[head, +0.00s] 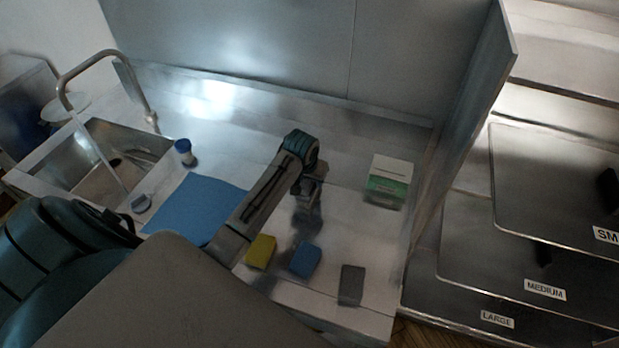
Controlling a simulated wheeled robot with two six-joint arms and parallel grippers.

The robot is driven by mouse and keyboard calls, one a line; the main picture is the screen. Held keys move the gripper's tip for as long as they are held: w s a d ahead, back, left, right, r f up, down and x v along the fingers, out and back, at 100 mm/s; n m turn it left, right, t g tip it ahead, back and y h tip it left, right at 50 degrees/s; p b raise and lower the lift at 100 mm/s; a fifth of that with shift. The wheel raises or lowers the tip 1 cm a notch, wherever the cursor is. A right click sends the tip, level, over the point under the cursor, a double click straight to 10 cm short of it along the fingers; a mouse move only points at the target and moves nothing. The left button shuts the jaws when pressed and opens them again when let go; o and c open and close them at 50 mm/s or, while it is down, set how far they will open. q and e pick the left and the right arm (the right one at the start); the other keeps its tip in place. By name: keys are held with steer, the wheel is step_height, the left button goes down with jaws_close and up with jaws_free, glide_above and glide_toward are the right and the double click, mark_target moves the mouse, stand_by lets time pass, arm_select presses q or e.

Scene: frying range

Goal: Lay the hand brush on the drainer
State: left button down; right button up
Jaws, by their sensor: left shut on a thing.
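My left gripper (308,215) points down over the steel counter, right of the blue mat and just behind the blue block. It is shut on a dark thing, apparently the hand brush; the gripper and shadow hide most of it, so its outline is unclear. No other brush shows. The steel drainer surface (235,158) runs right from the sink, with a flat blue mat (190,211) on it; I see no clear border between drainer and counter. My left forearm covers the mat's right edge. My right gripper is not in view.
A sink (75,178) with a curved tap is at the left. A blue-and-white pot (185,152) stands behind the mat. A yellow sponge (261,252), blue block (305,260) and grey pad (351,284) lie in front. A green-and-white box (389,182) stands near the right-hand partition.

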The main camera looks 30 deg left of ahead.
arm_select(q)
steer(key=c, duration=0.8)
jaws_free()
steer(key=shift+o, duration=0.2)
steer(key=b+v, duration=0.4)
steer(key=v, duration=0.7)
steer(key=shift+s+r, duration=0.3)
steer(key=shift+r, duration=0.25)
steer(key=shift+f, duration=0.1)
